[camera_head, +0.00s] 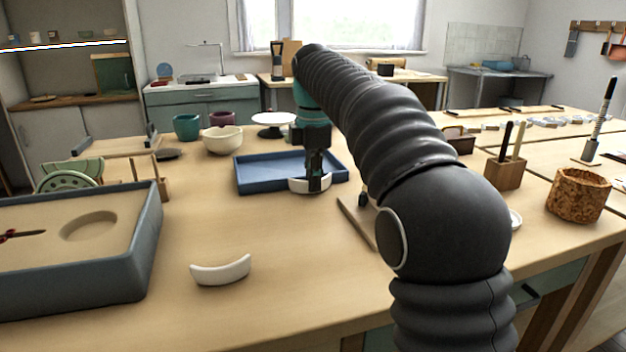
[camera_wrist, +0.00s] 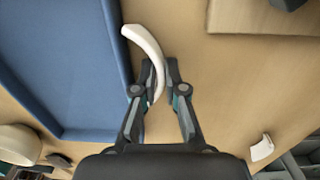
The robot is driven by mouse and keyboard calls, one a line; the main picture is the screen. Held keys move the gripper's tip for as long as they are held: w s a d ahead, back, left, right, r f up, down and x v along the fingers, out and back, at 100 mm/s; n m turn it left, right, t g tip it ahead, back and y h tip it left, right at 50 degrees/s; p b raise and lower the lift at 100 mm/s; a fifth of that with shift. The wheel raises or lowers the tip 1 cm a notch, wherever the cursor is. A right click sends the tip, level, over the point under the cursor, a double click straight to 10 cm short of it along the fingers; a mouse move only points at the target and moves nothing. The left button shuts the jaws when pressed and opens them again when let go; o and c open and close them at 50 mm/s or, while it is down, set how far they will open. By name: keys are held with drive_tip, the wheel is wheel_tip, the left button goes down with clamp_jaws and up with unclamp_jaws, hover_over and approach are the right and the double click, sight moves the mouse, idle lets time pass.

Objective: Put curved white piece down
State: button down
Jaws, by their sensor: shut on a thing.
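My gripper (camera_head: 314,183) is shut on a curved white piece (camera_head: 297,185) at the front right edge of the blue tray. In the wrist view the piece (camera_wrist: 143,40) stands between the fingers (camera_wrist: 159,92), its far end curving up and left beside the tray's wall. I cannot tell whether it touches the table or the tray. A second curved white piece (camera_head: 221,270) lies alone on the table nearer the front.
The blue tray (camera_head: 262,190) lies just behind and left of my gripper. A large grey sand-filled box (camera_head: 140,262) stands at the left. A cream bowl (camera_head: 222,139) stands behind the tray. The table's middle front is mostly clear.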

drive_tip(key=shift+f, duration=0.15)
drive_tip(key=c, duration=1.2)
unclamp_jaws()
